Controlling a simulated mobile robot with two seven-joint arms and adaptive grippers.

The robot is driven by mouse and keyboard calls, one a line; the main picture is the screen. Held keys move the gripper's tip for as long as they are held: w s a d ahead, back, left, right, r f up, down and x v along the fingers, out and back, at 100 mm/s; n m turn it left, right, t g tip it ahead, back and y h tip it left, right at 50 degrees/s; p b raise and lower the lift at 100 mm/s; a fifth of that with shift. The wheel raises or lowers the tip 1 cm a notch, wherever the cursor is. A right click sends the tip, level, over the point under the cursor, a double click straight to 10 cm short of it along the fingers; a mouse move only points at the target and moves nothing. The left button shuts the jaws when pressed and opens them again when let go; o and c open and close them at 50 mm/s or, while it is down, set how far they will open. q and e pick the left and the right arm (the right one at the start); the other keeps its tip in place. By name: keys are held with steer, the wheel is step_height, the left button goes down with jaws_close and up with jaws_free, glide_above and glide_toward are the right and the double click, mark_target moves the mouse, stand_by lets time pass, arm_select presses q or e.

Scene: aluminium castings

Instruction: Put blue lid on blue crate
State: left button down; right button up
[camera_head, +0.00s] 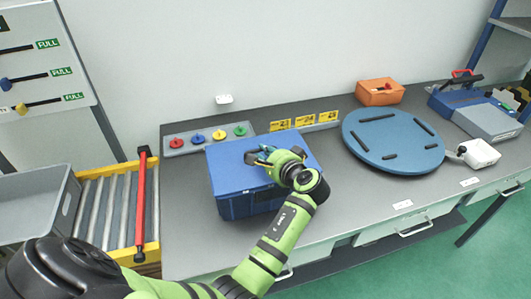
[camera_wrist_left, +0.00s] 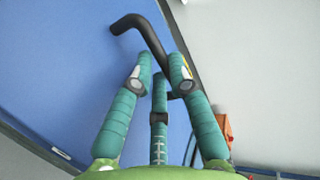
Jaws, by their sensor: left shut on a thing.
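The blue lid (camera_head: 228,163) lies over the top of the blue crate (camera_head: 245,205) on the grey bench. Its edges roughly line up with the crate; I cannot tell whether it is fully seated. My left gripper (camera_head: 266,155) is over the lid and shut on its black handle. In the left wrist view the lid (camera_wrist_left: 70,70) fills the left side, and the bent black handle (camera_wrist_left: 147,34) runs between the fingertips of the left gripper (camera_wrist_left: 160,78). The gripper and forearm hide part of the lid and crate. My right gripper is not in view.
A strip of coloured knobs (camera_head: 208,138) and yellow labels (camera_head: 305,121) lie behind the crate. A blue round disc (camera_head: 392,138) and an orange bin (camera_head: 379,92) are to the right. A roller conveyor (camera_head: 118,207) with a red bar (camera_head: 141,205) is left. Bench between crate and disc is clear.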

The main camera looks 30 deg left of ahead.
arm_select(q)
steer(key=shift+f, duration=0.2)
steer(key=c, duration=1.1)
jaws_free()
